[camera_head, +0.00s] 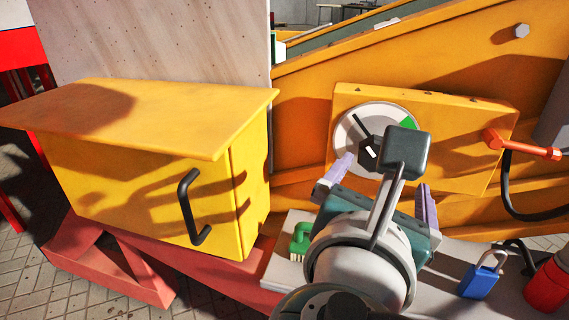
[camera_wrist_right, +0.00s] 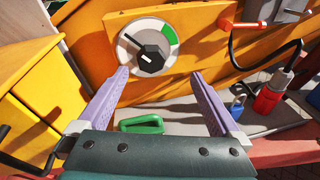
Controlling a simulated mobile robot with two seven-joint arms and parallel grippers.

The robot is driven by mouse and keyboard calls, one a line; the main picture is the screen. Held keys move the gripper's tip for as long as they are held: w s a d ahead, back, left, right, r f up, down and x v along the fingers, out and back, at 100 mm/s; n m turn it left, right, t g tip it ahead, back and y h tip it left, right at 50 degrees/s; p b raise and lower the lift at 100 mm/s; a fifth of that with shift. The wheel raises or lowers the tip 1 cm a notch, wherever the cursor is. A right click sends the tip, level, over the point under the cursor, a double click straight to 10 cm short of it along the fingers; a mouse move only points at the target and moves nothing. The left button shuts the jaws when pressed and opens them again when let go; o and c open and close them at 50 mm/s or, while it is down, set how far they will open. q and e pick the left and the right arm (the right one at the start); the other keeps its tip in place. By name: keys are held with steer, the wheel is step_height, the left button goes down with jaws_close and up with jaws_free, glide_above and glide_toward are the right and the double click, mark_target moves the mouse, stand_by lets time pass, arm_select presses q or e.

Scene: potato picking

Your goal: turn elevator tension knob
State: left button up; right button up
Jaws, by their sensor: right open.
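The tension knob (camera_wrist_right: 151,59) is a black knob with a white pointer mark. It sits on a round white dial (camera_wrist_right: 127,52) with a green sector, on a yellow panel (camera_head: 455,130). In the head view my wrist partly hides the knob (camera_head: 369,154). My right gripper (camera_wrist_right: 168,82) is open, with its two lilac fingers spread in front of the panel. The knob lies beyond the fingertips, closer to the left finger, and nothing is between the fingers. In the head view the right gripper (camera_head: 385,177) is below the dial. My left gripper is out of view.
A yellow box (camera_head: 150,190) with a black handle stands on the left. A red-orange lever (camera_head: 525,146) with a black hose is right of the panel. A green-handled brush (camera_head: 299,240), a blue padlock (camera_head: 478,280) and a red bottle-like object (camera_head: 548,287) are on the grey ledge below.

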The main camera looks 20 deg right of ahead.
mark_target(375, 160)
steer(key=w+d+f+n+b, duration=0.1)
steer(key=w+d+b, duration=0.1)
steer(key=w, duration=0.1)
steer(key=w+d+f+t+b, duration=0.1)
steer(key=w+d+b, duration=0.1)
steer(key=w, duration=0.1)
steer(key=w+d+f+n+b, duration=0.1)
steer(key=w+d+b, duration=0.1)
steer(key=b, duration=0.1)
steer(key=shift+w+f+n+t+h, duration=0.3)
steer(key=shift+w+f+t+h, duration=0.05)
steer(key=shift+w+t+h, duration=0.05)
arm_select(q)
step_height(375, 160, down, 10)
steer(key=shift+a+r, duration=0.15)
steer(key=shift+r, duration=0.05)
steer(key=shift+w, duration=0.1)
arm_select(e)
steer(key=c, duration=1.3)
steer(key=shift+o, duration=0.2)
